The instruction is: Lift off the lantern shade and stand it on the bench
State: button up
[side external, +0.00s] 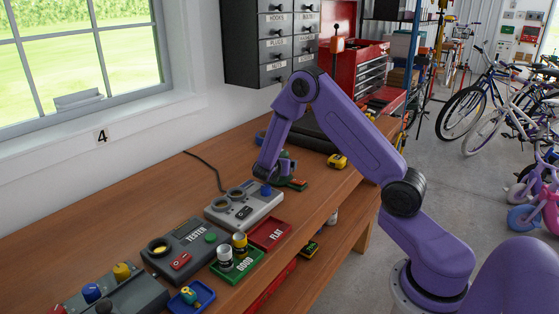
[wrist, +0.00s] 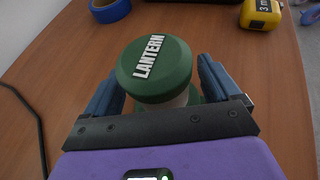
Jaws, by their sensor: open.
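The lantern stands on the bench (wrist: 270,110), seen from above in the wrist view. Its round green top (wrist: 150,75) is marked LANTERN, with a pale part (wrist: 180,99) and more green below it. My gripper (wrist: 160,72) is open, one blue finger at each side of the green top. A narrow gap shows beside each finger, so I see no grip. In the side view my gripper (side external: 284,163) is low over the bench and covers most of the lantern. A green and red piece (side external: 298,184) shows at its foot; I cannot tell whether it is lantern.
A yellow tape measure (side external: 337,161) and a blue tape roll (wrist: 109,9) lie nearby. A grey box with dials (side external: 243,211), a TESTER box (side external: 186,247), a red FLAT tray (side external: 269,234) and a green GOOD tray (side external: 238,265) stand nearer the camera. A black cable (wrist: 30,110) runs at left.

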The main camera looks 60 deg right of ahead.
jog(key=shift+c, duration=0.3)
jog(key=c, duration=1)
jog(key=shift+c, duration=0.2)
